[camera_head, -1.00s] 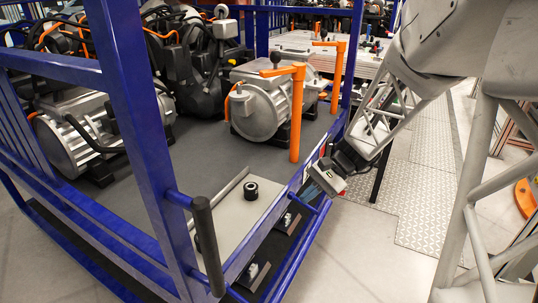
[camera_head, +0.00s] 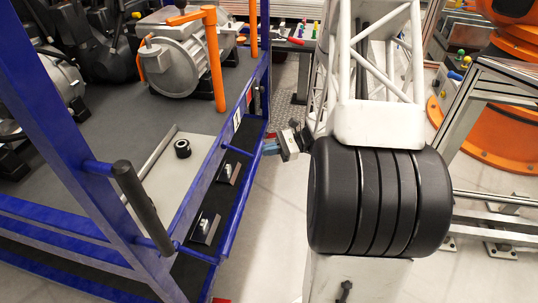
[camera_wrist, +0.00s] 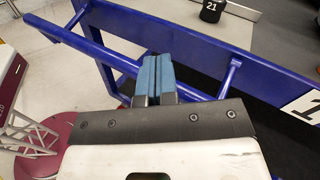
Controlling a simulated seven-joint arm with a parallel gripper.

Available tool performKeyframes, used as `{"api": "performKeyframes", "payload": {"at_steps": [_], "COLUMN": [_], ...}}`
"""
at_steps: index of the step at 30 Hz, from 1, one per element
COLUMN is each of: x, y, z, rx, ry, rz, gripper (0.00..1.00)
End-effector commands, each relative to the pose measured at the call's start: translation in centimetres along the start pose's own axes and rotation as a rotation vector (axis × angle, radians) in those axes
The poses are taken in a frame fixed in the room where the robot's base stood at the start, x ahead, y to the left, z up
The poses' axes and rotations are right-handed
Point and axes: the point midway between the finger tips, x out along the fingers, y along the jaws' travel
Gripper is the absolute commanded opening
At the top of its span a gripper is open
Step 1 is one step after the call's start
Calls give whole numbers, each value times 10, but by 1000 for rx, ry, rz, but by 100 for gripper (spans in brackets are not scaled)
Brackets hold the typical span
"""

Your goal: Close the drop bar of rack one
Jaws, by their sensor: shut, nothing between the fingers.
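The blue drop bar (camera_head: 234,222) is a round tube along the outer right side of the blue rack, set a little out from the side rail. In the wrist view the drop bar (camera_wrist: 100,52) runs diagonally, joined to the rack by short posts. My gripper (camera_head: 268,147) is at the far part of the bar, outside the rack. In the wrist view my gripper (camera_wrist: 154,72) has its blue fingers together and empty, over or against the tube. I cannot tell whether they touch. A white plate with a 1 (camera_wrist: 305,112) marks the rack.
Blue rack posts and a black handle (camera_head: 143,205) stand at the left. Inside the rack are a grey drive unit (camera_head: 178,65), an orange post (camera_head: 215,60) and a black cylinder (camera_head: 182,148). Orange machinery (camera_head: 490,110) stands at the right.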

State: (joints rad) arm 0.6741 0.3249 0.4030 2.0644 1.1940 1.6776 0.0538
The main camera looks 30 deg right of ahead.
Motion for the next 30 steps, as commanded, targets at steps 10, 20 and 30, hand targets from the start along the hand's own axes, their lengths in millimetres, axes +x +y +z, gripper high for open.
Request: {"api": "performKeyframes", "payload": {"at_steps": [10, 20, 30], "x": [-56, -103, -119], "y": [4, 22, 29], "z": [-74, -137, -157], "rx": [106, 174, 189], "ry": [-130, -232, -263], "rz": [-249, -467, -541], "gripper": [0, 0, 0]}}
